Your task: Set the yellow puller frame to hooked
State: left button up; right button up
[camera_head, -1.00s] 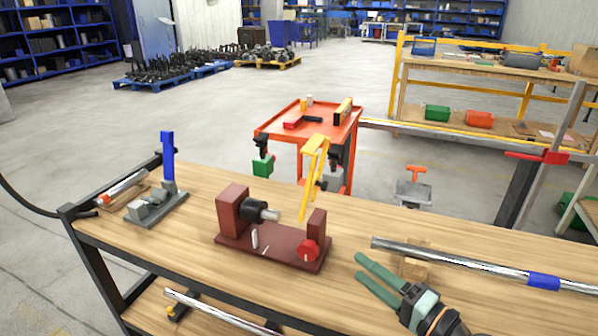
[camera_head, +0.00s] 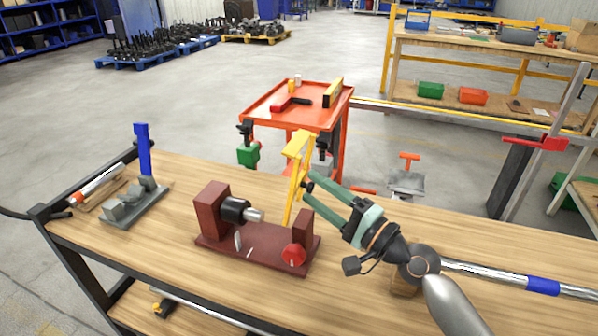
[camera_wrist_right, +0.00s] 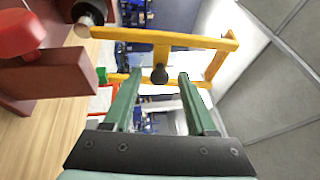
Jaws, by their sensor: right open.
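The yellow puller frame (camera_head: 298,146) stands raised above the dark red fixture (camera_head: 262,240) on the bench, leaning slightly. In the right wrist view the frame (camera_wrist_right: 196,39) crosses above the fingers, with a black knob (camera_wrist_right: 159,75) on its crossbar. My right gripper (camera_head: 307,188) points up-left at the frame from the right. It is open, and in the wrist view its green fingertips (camera_wrist_right: 160,76) lie either side of the knob; contact cannot be told. The fixture carries a black hub with a steel shaft (camera_head: 252,215) and a red knob (camera_head: 294,254). My left gripper is not in view.
A grey fixture with a blue upright lever (camera_head: 143,150) stands at the bench's left. A steel bar with a blue band (camera_head: 543,285) lies at the right, beneath my right arm. An orange cart (camera_head: 262,112) stands behind the bench. The bench front is largely clear.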

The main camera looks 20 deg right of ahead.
aim_at(307, 185)
jog(key=x, duration=0.5)
grip_shut()
dwell(0.4)
dwell(1.0)
